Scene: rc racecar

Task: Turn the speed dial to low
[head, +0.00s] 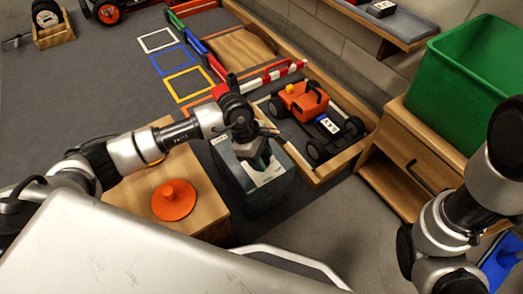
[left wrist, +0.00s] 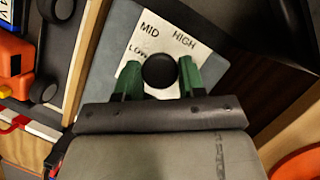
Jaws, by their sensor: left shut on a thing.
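The speed dial is a round black knob (left wrist: 159,71) on a white label plate (left wrist: 166,38) in the left wrist view. The plate reads LOW at the left, MID above the knob and HIGH at the right. No pointer mark on the knob can be made out. My left gripper (head: 257,156) has its green fingertips on either side of the knob, shut on it. In the head view the plate is on top of a grey box (head: 262,194), and the gripper hides the knob. My right arm shows at the right edge; its gripper is out of view.
A wooden block with an orange disc (head: 174,199) stands left of the grey box. A wooden-edged bay with an orange race car (head: 305,102) lies behind it. A wooden cabinet (head: 428,150) with a green bin (head: 478,82) stands at the right.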

